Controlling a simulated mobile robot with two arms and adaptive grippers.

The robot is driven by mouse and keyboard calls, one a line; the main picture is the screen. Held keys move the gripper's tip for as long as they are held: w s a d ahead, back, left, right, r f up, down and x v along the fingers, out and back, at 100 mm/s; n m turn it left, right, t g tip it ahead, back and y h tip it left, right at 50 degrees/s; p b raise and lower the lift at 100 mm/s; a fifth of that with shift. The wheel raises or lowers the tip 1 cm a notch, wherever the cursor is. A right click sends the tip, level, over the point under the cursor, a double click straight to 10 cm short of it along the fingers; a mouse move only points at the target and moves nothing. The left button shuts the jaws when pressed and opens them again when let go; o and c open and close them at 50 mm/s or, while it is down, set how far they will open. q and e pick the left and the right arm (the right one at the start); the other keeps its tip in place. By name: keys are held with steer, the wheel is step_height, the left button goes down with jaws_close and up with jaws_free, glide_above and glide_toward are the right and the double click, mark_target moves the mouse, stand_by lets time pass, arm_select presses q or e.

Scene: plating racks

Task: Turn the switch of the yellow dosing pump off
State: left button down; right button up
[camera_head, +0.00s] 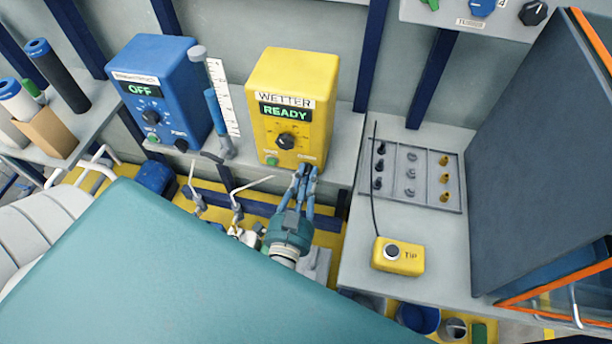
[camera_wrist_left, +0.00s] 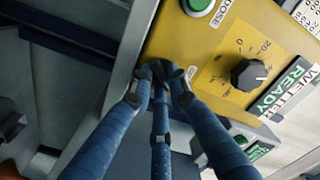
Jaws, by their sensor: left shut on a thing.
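The yellow dosing pump (camera_head: 292,78) stands on a grey shelf, marked WETTER, with a display (camera_head: 286,112) that reads READY in green. It has a black dial (camera_head: 286,142) and a green button (camera_head: 271,161). It also fills the top of the left wrist view (camera_wrist_left: 215,45). My left gripper (camera_head: 305,172) is at the pump's lower right front, its fingertips (camera_wrist_left: 163,72) closed together on the pump's switch. The fingers almost wholly hide the switch, so its position cannot be read. My right gripper is in neither view.
A blue pump (camera_head: 160,75) reading OFF stands left of the yellow one, with a blue-handled tool (camera_head: 217,112) between. A dark panel (camera_head: 545,150) stands far right.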

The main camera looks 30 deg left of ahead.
arm_select(q)
steer(key=n+p, duration=0.1)
steer(key=n, duration=0.2)
steer(key=n+p, duration=0.1)
steer(key=n, duration=0.2)
steer(key=shift+r+n+p, duration=0.2)
steer(key=shift+n+p, duration=0.15)
steer(key=shift+n, duration=0.05)
steer(key=n, duration=0.3)
steer(key=shift+a, duration=0.1)
steer(key=shift+n+p, duration=0.3)
steer(key=shift+n, duration=1.9)
steer(key=c, duration=1.9)
jaws_free()
steer(key=shift+c, duration=0.2)
